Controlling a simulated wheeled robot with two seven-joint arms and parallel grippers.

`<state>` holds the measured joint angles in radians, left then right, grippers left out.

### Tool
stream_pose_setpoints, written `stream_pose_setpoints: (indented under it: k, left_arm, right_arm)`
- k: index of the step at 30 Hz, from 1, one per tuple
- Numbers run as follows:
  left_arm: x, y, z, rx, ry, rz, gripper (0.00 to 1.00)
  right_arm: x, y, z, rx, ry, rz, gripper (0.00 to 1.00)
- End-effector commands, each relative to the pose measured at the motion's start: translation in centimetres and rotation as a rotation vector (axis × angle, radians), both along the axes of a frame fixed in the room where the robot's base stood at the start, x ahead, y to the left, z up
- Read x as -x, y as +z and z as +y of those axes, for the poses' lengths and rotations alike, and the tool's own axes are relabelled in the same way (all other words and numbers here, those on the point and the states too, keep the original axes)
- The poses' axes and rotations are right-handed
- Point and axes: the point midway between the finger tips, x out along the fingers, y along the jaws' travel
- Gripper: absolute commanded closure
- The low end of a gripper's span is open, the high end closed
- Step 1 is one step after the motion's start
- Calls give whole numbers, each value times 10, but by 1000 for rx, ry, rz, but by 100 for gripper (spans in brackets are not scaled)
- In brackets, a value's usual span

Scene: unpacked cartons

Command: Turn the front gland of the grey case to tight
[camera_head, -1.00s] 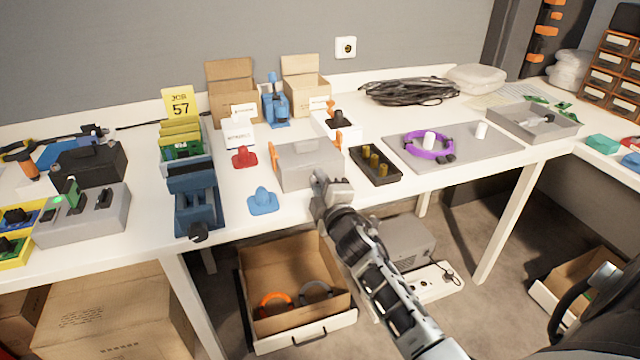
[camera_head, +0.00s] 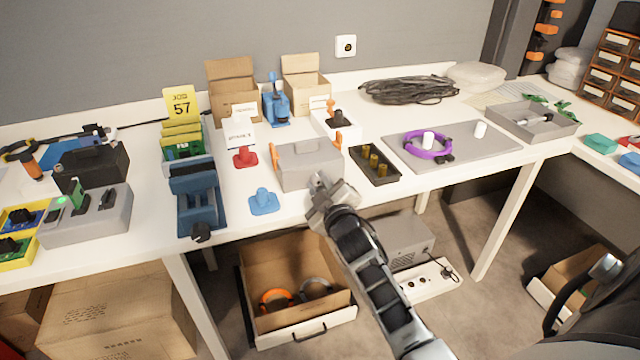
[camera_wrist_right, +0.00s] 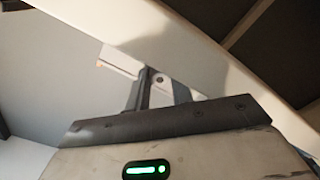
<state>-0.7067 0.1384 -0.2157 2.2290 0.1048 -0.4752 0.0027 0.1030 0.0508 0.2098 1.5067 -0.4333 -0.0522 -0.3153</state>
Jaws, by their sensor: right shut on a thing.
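The grey case (camera_head: 306,163) stands near the table's front edge, with orange parts at its left and right ends. My right gripper (camera_head: 322,186) is at the case's front face, its wrist rolled to a tilt. It is shut on the front gland, which the fingers hide in the head view. In the right wrist view the fingers (camera_wrist_right: 150,88) are close together near a pale surface. The gland itself cannot be made out there. My left gripper is not in view.
A blue knob-like piece (camera_head: 263,201) and a blue fixture (camera_head: 198,200) stand left of the case. A black tray with brass pieces (camera_head: 390,176) is close on the right. The table's front edge lies just below my gripper. An open carton (camera_head: 290,280) sits underneath.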

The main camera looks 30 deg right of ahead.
Motion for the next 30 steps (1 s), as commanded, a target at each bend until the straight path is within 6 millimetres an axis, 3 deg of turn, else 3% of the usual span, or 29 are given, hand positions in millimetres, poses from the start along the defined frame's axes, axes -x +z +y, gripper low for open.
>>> stream_pose_setpoints:
  k: [11, 12, 14, 30]
  left_arm:
    - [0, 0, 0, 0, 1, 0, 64]
    - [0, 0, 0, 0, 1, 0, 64]
    - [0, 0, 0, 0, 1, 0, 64]
    - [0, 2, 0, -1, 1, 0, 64]
  right_arm:
    - [0, -1, 0, -10, 0, 0, 100]
    - [0, -1, 0, -10, 0, 0, 72]
    - [0, -1, 0, -10, 0, 0, 55]
    - [3, -3, 5, -9, 4, 7, 55]
